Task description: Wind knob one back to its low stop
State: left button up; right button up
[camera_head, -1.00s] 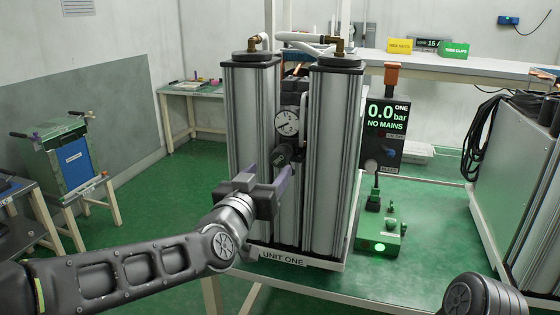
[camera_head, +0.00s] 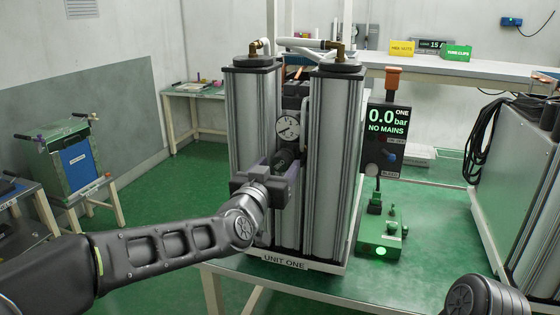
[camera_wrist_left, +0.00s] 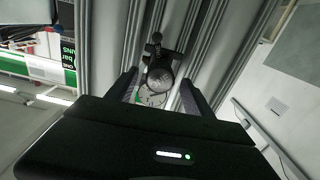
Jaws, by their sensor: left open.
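Knob one (camera_head: 283,158) is a dark knob under the round white gauge (camera_head: 288,127), between the two grey columns of unit one (camera_head: 255,120). My left gripper (camera_head: 276,166) is in front of the knob and partly hides it. In the left wrist view the dark knob (camera_wrist_left: 160,78) sits between the two open fingers of my left gripper (camera_wrist_left: 160,88), with a gap visible on each side. The display (camera_head: 388,118) reads 0.0 bar, ONE, NO MAINS. I cannot see the knob's turn position. My right gripper is out of view.
A green box with a lit green lamp (camera_head: 381,251) stands on the green bench right of the unit. A blue-fronted case (camera_head: 75,158) stands on the left.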

pick_arm(q)
jog(key=shift+x, duration=1.05)
jog(key=shift+c, duration=0.2)
grip_shut()
jog(key=shift+n, duration=0.3)
